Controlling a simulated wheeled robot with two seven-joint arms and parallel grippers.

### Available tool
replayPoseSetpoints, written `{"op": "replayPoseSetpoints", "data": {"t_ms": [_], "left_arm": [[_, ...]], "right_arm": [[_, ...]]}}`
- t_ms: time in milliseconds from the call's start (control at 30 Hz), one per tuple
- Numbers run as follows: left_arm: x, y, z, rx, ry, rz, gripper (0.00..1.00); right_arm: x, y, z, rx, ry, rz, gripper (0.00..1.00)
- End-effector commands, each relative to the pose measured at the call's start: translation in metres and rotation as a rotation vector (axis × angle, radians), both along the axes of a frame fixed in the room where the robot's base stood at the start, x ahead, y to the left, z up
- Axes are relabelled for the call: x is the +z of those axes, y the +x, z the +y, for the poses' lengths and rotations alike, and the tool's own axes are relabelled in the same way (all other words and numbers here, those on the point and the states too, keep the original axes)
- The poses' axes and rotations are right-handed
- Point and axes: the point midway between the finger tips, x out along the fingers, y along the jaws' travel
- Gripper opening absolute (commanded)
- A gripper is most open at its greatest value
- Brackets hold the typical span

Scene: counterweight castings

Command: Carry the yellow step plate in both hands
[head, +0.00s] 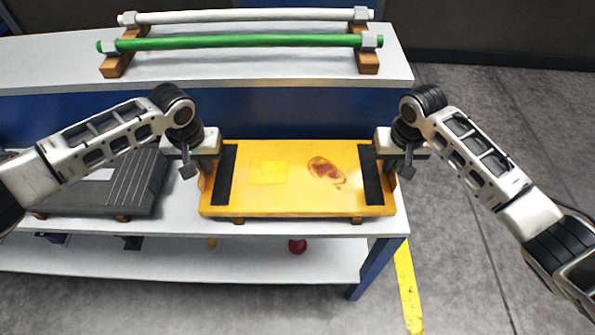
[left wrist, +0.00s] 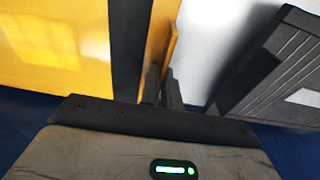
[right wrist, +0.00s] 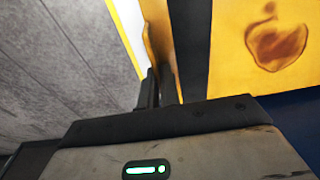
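The yellow step plate (head: 270,203) lies flat at the right part of the white bench, on wooden blocks. It has a black strip near each end, a paler yellow square and a brown stain. My left gripper (head: 203,182) is at its left end; in the left wrist view its fingers (left wrist: 162,88) are close together on the plate's yellow edge (left wrist: 171,45). My right gripper (head: 394,180) is at the right end; in the right wrist view its fingers (right wrist: 153,90) are close together on that yellow edge (right wrist: 155,35). The fingertips are partly hidden.
A dark grey ribbed plate (head: 130,185) lies left of the yellow plate. Behind, a raised white shelf (head: 230,68) bears a green bar (head: 240,41) and a white bar (head: 240,15) on wooden blocks. A red object (head: 297,246) is on the lower shelf. Floor at right is clear, with a yellow line (head: 407,285).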

Motion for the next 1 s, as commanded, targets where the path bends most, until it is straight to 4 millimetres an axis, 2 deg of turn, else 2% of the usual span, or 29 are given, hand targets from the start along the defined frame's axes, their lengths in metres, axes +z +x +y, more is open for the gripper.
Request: {"op": "replayPoseSetpoints", "data": {"t_ms": [667,1000], "left_arm": [[0.005,0.002,0.000,0.001,-0.002,-0.005,0.00],[0.032,0.001,0.000,0.000,-0.001,-0.004,0.00]], "right_arm": [[0.005,0.002,0.000,-0.001,0.001,-0.006,0.00],[0.033,0.001,0.000,-0.001,0.001,-0.005,0.00]]}}
